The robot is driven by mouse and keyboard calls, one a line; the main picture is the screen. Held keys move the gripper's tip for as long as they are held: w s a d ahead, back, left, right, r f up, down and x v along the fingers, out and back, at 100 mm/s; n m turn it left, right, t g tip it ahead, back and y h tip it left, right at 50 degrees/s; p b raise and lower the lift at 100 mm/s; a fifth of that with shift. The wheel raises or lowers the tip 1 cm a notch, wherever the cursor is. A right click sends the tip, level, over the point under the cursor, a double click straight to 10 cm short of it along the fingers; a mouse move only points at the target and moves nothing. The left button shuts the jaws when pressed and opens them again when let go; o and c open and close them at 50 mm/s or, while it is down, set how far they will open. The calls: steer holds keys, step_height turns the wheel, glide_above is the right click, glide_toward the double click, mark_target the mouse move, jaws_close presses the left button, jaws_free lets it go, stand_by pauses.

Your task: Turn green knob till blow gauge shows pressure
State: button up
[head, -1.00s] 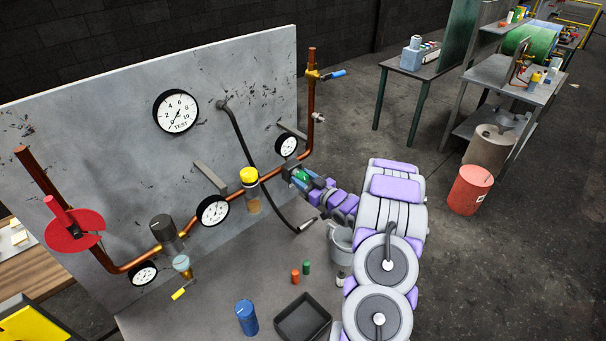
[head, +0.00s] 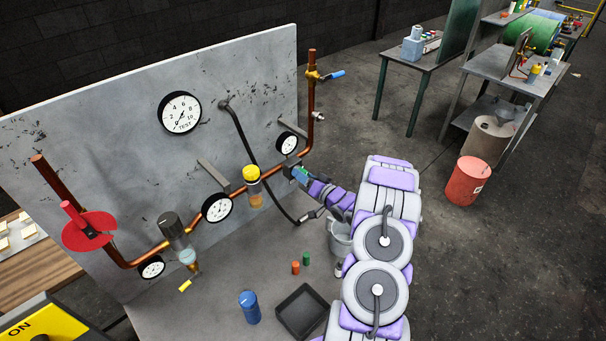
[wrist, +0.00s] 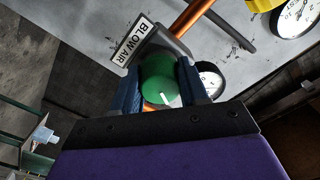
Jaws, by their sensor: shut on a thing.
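The green knob (wrist: 158,78) sits between the two blue fingers of my gripper (wrist: 165,88) in the wrist view, with a white mark on its face. My gripper is shut on it. A "BLOW AIR" plate (wrist: 133,40) is beside the knob. In the head view my gripper (head: 299,173) is at the right end of the copper pipe, and the knob is mostly hidden by it. A small gauge (head: 287,143) is on the panel just above my gripper. A gauge (wrist: 211,77) also shows partly behind the right finger in the wrist view. Its needle reading is too small to tell.
A large TEST gauge (head: 180,113) is on the grey panel (head: 120,110). A black hose (head: 255,165) hangs near my gripper. A grey bucket (head: 340,240), black tray (head: 302,312) and blue cylinder (head: 249,307) stand in front.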

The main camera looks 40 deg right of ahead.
steer(key=shift+s+a+f+m, duration=0.1)
steer(key=shift+a+f+m, duration=0.05)
steer(key=shift+f+m, duration=0.3)
steer(key=o, duration=1)
steer(key=shift+o, duration=0.3)
steer(key=shift+d+r, duration=0.25)
steer(key=s+d+b, duration=0.1)
steer(key=s+b, duration=0.1)
steer(key=s, duration=1.5)
steer(key=shift+d+b, duration=0.25)
steer(key=shift+b, duration=0.05)
steer(key=shift+f, duration=0.1)
